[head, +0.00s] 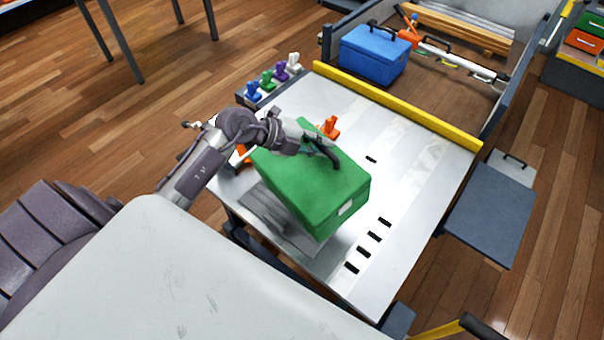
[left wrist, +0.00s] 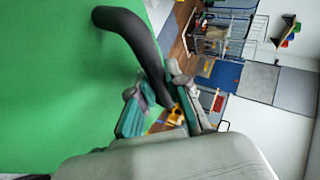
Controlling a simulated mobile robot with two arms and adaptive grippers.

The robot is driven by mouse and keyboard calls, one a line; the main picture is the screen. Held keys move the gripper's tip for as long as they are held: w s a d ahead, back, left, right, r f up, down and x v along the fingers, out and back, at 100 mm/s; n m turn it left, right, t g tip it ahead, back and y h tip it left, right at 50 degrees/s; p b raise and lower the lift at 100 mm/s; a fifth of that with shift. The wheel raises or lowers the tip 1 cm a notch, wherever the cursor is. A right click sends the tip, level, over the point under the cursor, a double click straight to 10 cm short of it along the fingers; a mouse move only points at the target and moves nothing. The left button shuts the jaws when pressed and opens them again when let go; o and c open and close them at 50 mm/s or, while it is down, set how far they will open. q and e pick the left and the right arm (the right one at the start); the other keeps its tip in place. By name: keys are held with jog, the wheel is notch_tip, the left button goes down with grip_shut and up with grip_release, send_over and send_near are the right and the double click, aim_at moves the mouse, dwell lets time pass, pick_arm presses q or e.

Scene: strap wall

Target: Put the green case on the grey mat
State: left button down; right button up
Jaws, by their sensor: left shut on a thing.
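The green case (head: 325,195) is a large box with a black handle on its lid and a pale label on its front side. My left gripper (head: 312,146) is shut on this handle at the top of the case. In the left wrist view the green case (left wrist: 60,90) fills the left side, and its dark curved handle (left wrist: 135,36) runs down to the fingers of my left gripper (left wrist: 160,105). The grey mat (head: 262,212) shows as a darker patch on the metal surface, partly hidden by the case. I cannot tell whether the case touches it. My right gripper is not in view.
The metal surface (head: 410,165) is clear to the right, apart from dark slots. An orange clip (head: 329,127) stands close behind the case, with several coloured clips (head: 267,80) at the far-left edge. Beyond the yellow bar (head: 395,104) is a blue case (head: 374,55).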

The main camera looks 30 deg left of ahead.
pick_arm(q)
jog(key=w+a+n+t+y+b, duration=0.1)
jog(key=w+a, duration=0.1)
jog(key=w, duration=0.7)
jog(key=w+a+n+y+b, duration=0.1)
jog(key=w+a+n, duration=0.15)
jog(key=w, duration=0.65)
jog(key=s+d+g+p, duration=0.1)
jog(key=s+d+p, duration=0.5)
jog(key=s+d, duration=0.65)
jog(key=shift+m, duration=0.25)
jog(key=a+f, duration=0.2)
jog(key=a, duration=0.2)
jog(key=a+f, duration=0.2)
jog(key=a, duration=0.2)
jog(key=w+a+f+b, duration=0.1)
jog(key=a+f, duration=0.1)
jog(key=a, duration=0.2)
jog(key=shift+f, duration=0.3)
jog(key=shift+a+f, duration=0.15)
jog(key=shift+f, duration=1.95)
jog(key=c, duration=1.6)
grip_release()
jog(key=shift+s+f, duration=0.15)
jog(key=shift+f, duration=0.05)
jog(key=o, duration=0.4)
jog(key=shift+o, duration=0.2)
